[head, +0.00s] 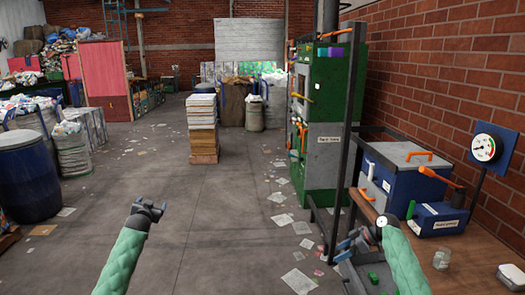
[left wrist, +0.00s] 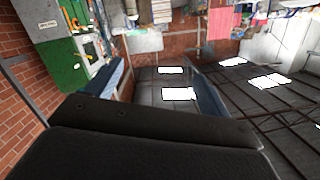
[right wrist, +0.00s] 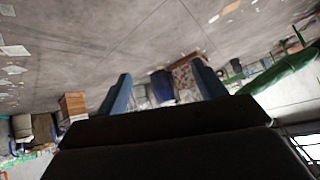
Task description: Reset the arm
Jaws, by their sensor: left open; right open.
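My left arm, in a green sleeve, comes up from the lower left of the head view. Its left gripper (head: 147,208) is raised over the bare floor, and its fingers show apart with nothing between them in the left wrist view (left wrist: 160,90). My right arm, also green-sleeved, is at the lower right. Its right gripper (head: 352,244) is beside the workbench (head: 470,255), above a grey tray (head: 345,262). Its two blue fingers stand wide apart and empty in the right wrist view (right wrist: 162,92).
A green cabinet (head: 328,100) and a dark metal post (head: 345,130) stand left of the bench. A blue box with an orange handle (head: 400,185) and a gauge (head: 484,147) are at the right. A blue barrel (head: 28,180) stands left. The middle floor is mostly clear, with scattered paper.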

